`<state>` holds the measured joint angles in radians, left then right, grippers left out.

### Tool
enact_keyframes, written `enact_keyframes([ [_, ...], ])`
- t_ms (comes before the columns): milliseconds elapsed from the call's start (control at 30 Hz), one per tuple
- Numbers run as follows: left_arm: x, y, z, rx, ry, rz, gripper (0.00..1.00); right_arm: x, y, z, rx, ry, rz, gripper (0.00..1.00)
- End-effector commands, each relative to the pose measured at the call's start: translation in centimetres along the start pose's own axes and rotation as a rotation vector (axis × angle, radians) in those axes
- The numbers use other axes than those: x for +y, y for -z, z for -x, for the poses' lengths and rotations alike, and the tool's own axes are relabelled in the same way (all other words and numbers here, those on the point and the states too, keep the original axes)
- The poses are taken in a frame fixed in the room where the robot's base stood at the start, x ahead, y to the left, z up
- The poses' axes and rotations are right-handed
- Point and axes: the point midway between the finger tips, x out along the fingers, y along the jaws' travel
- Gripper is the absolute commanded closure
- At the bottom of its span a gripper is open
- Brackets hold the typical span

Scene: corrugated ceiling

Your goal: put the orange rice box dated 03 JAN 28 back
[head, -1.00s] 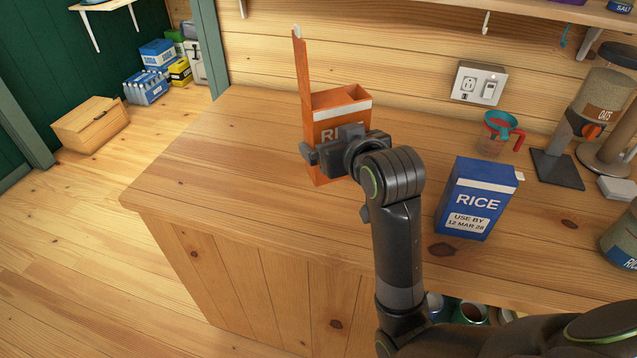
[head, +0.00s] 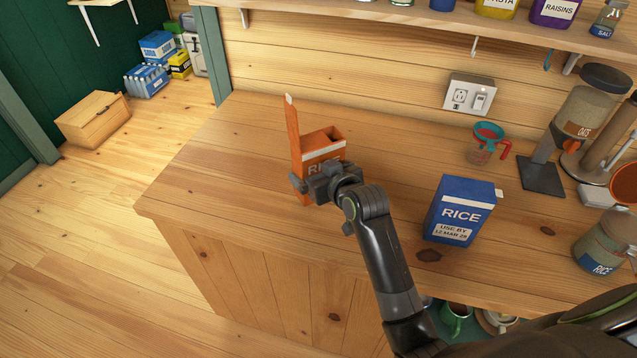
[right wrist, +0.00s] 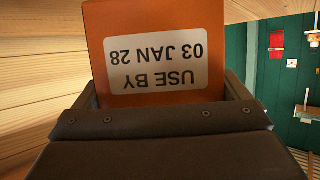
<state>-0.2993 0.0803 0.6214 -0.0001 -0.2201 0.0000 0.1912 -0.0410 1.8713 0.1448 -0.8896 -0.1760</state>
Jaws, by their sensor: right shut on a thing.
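The orange rice box (head: 324,148) stands upright over the left part of the wooden counter, its tall flap raised and its top open. My right gripper (head: 322,184) is shut on it and hides much of its lower front. I cannot tell whether its base touches the counter. In the right wrist view the orange box (right wrist: 215,50) sits between the jaws, its label reading USE BY 03 JAN 28 upside down. A blue rice box (head: 462,190), marked USE BY 12 MAR 28, stands on the counter to the right. My left gripper is not in view.
The wooden counter (head: 235,180) is clear around the orange box. A measuring cup (head: 485,145), an oats dispenser (head: 590,105) and a rice jar (head: 600,245) stand to the right. A wall shelf (head: 420,18) with jars runs above. A wooden crate (head: 93,120) is on the floor at left.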

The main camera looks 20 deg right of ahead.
Motion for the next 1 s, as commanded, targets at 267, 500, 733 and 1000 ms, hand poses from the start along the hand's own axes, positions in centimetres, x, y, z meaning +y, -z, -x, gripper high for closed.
enact_keyframes([
  [267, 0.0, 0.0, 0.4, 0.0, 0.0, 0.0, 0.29, 0.0, -3.1, -1.3, 0.0, 0.0, -0.002, 0.42],
  [500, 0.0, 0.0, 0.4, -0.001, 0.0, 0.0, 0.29, 0.0, -3.6, -1.5, 0.003, -0.001, 0.0, 0.42],
  [733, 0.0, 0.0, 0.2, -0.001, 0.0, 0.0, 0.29, 0.0, -4.0, -1.6, 0.0, -0.001, 0.0, 0.03],
  [1000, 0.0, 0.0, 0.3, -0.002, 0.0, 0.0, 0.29, 0.0, -3.8, -1.6, 0.001, -0.001, 0.0, 0.0],
])
